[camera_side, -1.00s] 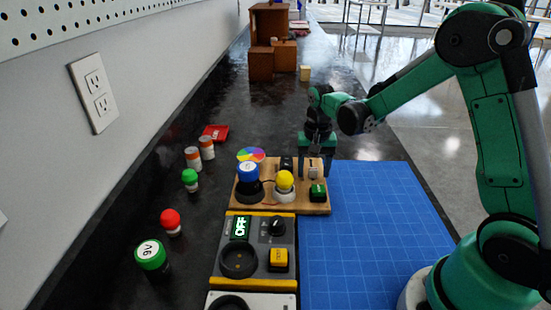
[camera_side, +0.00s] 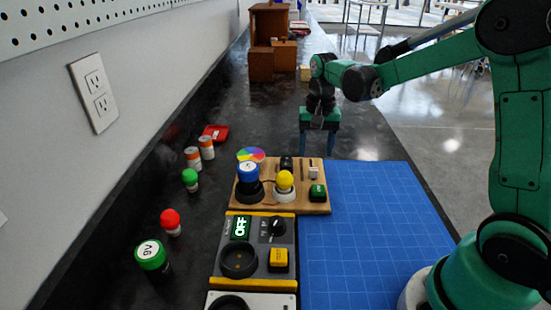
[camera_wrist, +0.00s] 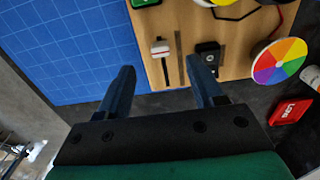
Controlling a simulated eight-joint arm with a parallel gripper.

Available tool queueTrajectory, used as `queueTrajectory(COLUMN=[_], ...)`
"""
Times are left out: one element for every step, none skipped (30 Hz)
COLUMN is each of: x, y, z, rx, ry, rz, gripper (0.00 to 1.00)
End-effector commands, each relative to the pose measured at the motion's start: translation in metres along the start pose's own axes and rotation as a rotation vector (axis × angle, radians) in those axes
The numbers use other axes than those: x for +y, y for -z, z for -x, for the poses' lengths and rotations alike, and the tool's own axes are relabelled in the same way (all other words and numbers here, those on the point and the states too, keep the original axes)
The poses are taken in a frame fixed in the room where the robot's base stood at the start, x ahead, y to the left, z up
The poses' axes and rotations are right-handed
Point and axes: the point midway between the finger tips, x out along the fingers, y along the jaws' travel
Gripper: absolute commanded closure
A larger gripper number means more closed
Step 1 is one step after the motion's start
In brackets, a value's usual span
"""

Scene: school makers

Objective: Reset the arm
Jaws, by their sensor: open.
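My gripper (camera_side: 317,150) is open and empty in the side view, raised beyond the far edge of the wooden board (camera_side: 313,206). In the wrist view its two blue fingers (camera_wrist: 160,88) stand apart, with the board (camera_wrist: 229,63) and part of the blue grid mat visible past them. The board carries a blue-topped cylinder (camera_side: 248,171), a yellow bulb (camera_side: 285,180), a green button block (camera_side: 317,192) and a small white-topped slider (camera_side: 313,172). The slider also shows in the wrist view (camera_wrist: 160,48). My fingers appear to touch nothing.
The blue mat (camera_side: 365,230) is bare. A grey tester reading OFF (camera_side: 241,228) stands before the board. A green 9V cylinder (camera_side: 151,256), red bulb (camera_side: 170,220), green bulb (camera_side: 190,179), orange-white cylinders (camera_side: 206,147) and red case (camera_side: 215,132) are left. Brown boxes (camera_side: 262,62) stand behind.

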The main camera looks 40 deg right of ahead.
Motion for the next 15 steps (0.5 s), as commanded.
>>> queueTrajectory(x=[0.000,0.000,-0.001,-0.001,-0.002,-0.003,-0.004,-0.005,-0.007,-0.008,-0.008,-0.009,-0.009,-0.009,-0.009], y=[0.000,-0.001,-0.003,-0.005,-0.007,-0.012,-0.017,-0.021,-0.029,-0.035,-0.042,-0.051,-0.057,-0.063,-0.072], z=[0.000,0.001,0.003,0.005,0.008,0.013,0.018,0.022,0.029,0.034,0.038,0.043,0.046,0.050,0.053], rx=[0.001,0.004,0.011,0.018,0.028,0.048,0.066,0.086,0.117,0.143,0.170,0.207,0.234,0.262,0.300], ry=[0.001,0.002,0.006,0.010,0.016,0.026,0.036,0.046,0.062,0.075,0.088,0.105,0.117,0.129,0.145], rz=[0.002,0.005,0.015,0.026,0.042,0.070,0.097,0.125,0.170,0.207,0.243,0.294,0.330,0.367,0.416], gripper=[0.39,0.39,0.39,0.39,0.39,0.39,0.39,0.39,0.39,0.39,0.39,0.39,0.39,0.39,0.39])
